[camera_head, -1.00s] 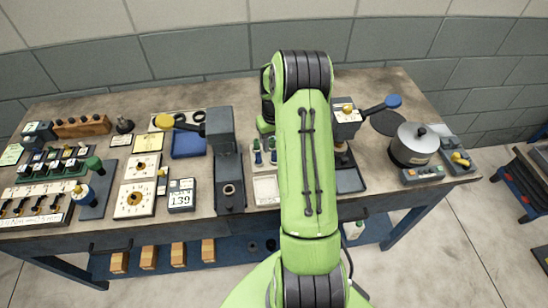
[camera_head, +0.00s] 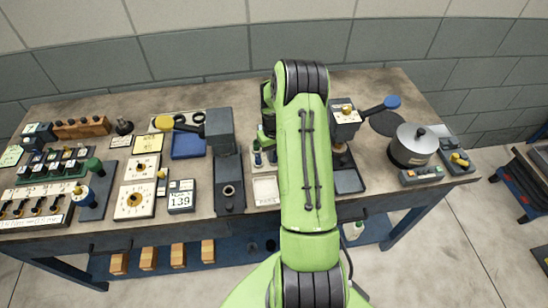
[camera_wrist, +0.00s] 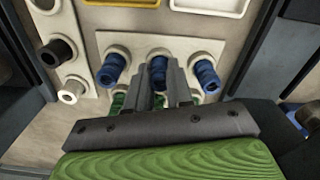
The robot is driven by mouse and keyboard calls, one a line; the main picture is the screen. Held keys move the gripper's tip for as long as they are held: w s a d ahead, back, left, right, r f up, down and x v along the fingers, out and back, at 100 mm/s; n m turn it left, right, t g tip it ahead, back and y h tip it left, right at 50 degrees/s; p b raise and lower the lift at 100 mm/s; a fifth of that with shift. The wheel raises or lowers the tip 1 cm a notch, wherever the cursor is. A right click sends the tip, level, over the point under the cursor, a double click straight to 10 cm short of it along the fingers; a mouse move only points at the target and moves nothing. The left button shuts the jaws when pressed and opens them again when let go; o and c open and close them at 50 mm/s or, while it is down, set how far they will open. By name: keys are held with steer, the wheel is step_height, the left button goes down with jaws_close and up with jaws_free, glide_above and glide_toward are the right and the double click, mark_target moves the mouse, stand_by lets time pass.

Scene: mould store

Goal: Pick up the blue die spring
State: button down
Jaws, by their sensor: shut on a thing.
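Three blue die springs stand in a row on pale posts of a light board in the wrist view: a left one (camera_wrist: 112,68), a middle one (camera_wrist: 158,70) and a right one (camera_wrist: 205,74). My gripper (camera_wrist: 160,84) is shut on the middle blue spring, with one finger on each side of it. The spring appears to be still at its post; I cannot tell whether it is raised. Green springs (camera_wrist: 118,103) sit in the nearer row, partly hidden by my fingers. In the head view, my arm hides most of the gripper and the held spring.
A grey press (camera_head: 219,130) stands left of the springs, and another device with a blue-knobbed lever (camera_head: 345,116) stands right. A metal pot (camera_head: 413,145) is farther right.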

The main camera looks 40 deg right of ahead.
step_height(320, 180, up, 10)
steer(key=shift+f, duration=0.2)
step_height(320, 180, up, 3)
steer(key=shift+r+p, duration=0.2)
steer(key=shift+p, duration=1.05)
